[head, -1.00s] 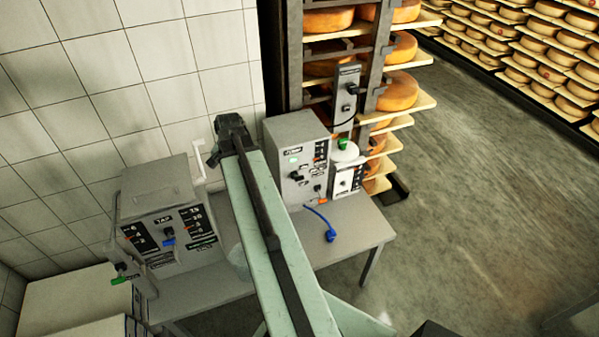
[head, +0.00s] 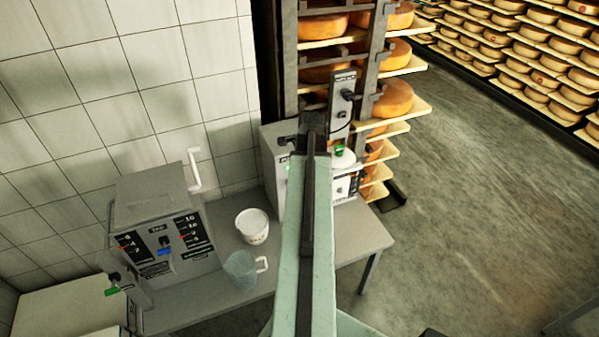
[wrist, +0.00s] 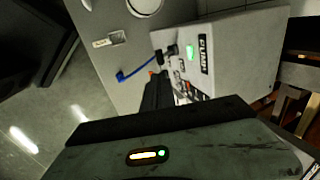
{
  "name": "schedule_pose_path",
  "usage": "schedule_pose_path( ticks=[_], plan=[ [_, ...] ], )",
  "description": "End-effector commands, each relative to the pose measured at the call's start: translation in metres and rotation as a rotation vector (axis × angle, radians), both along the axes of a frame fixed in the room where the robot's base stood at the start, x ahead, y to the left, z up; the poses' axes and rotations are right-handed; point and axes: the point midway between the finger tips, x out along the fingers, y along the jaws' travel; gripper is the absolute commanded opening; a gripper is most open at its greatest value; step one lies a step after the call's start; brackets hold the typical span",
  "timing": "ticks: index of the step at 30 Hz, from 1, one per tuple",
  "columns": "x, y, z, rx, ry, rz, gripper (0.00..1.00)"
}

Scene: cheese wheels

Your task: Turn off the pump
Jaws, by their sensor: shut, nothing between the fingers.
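The pump is a grey box labelled PUMP. In the wrist view the pump (wrist: 238,58) shows a lit green light (wrist: 190,52) and dark knobs beside it on its face. In the head view my arm covers most of the pump (head: 272,150), including most of its front. My gripper (wrist: 158,85) is shut and empty, its dark fingers pointing at the pump's front. It also shows at the arm's far end in the head view (head: 313,122). I cannot tell whether the fingertips touch the pump.
A grey box labelled TAP (head: 158,225) stands on the table (head: 215,297) at left. A white tub (head: 252,226) and a clear jug (head: 241,270) stand between it and my arm. A cheese rack (head: 290,60) with a switch panel (head: 343,95) rises behind the pump.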

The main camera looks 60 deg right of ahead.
Motion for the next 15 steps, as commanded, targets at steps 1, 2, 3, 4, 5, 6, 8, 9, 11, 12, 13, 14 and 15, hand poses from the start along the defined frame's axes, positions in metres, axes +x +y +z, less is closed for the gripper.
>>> schedule_pose_path(
  ticks=[1, 2, 3, 4, 5, 6, 8, 9, 11, 12, 13, 14, 15],
  plan=[
    [0.003, -0.002, -0.015, 0.000, 0.000, 0.001, 0.00],
    [0.004, -0.003, -0.020, 0.000, 0.000, 0.001, 0.00],
    [0.006, -0.004, -0.027, 0.000, 0.000, 0.001, 0.00],
    [0.007, -0.006, -0.034, 0.000, 0.000, 0.001, 0.00],
    [0.009, -0.007, -0.040, 0.000, 0.000, 0.001, 0.00],
    [0.011, -0.008, -0.048, 0.000, 0.000, 0.001, 0.00],
    [0.014, -0.011, -0.061, 0.000, 0.000, 0.001, 0.00],
    [0.017, -0.013, -0.069, 0.000, 0.000, 0.001, 0.00],
    [0.020, -0.015, -0.081, -0.001, 0.000, 0.002, 0.00],
    [0.022, -0.016, -0.089, -0.001, 0.000, 0.002, 0.00],
    [0.024, -0.017, -0.095, 0.000, 0.000, 0.003, 0.00],
    [0.026, -0.018, -0.101, 0.000, 0.000, 0.004, 0.00],
    [0.028, -0.019, -0.107, 0.000, 0.000, 0.004, 0.00]
  ],
)
